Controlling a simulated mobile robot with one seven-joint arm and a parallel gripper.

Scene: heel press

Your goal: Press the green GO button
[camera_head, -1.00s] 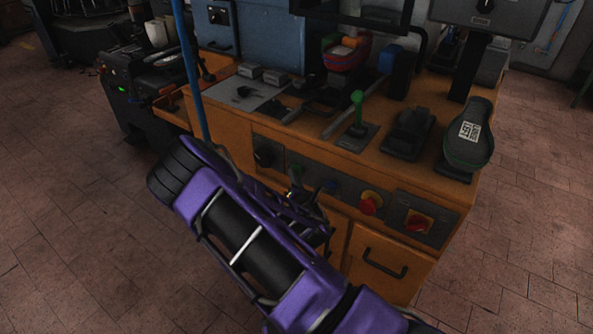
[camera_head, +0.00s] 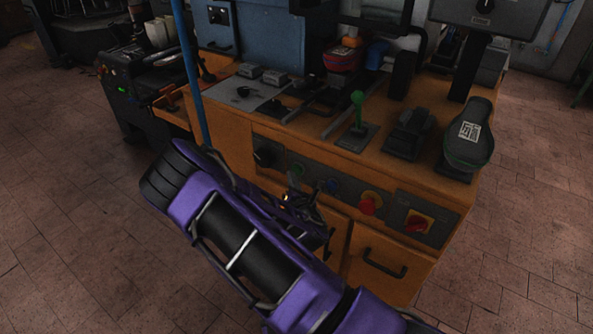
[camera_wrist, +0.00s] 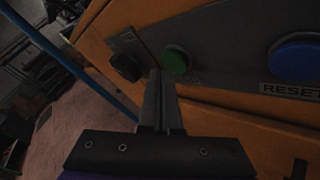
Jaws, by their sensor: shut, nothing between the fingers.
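The green GO button (camera_wrist: 177,60) is a round green disc on the dark front panel, just beyond my shut fingertips in the wrist view. In the head view the green button (camera_head: 298,168) shows small on the panel, above my gripper. My gripper (camera_wrist: 158,75) is shut and empty. Its fingertips appear a little left of and below the button in the wrist view; I cannot tell whether they touch it. In the head view my gripper (camera_head: 298,196) is in front of the orange cabinet, its tips partly hard to make out.
A blue RESET button (camera_wrist: 294,60) is right of the green one. A black knob (camera_wrist: 125,67) is at its left. Red knobs on yellow plates (camera_head: 370,203) sit further right. A blue pole (camera_head: 196,90) stands at the cabinet's left. A green-handled lever (camera_head: 357,112) is on top.

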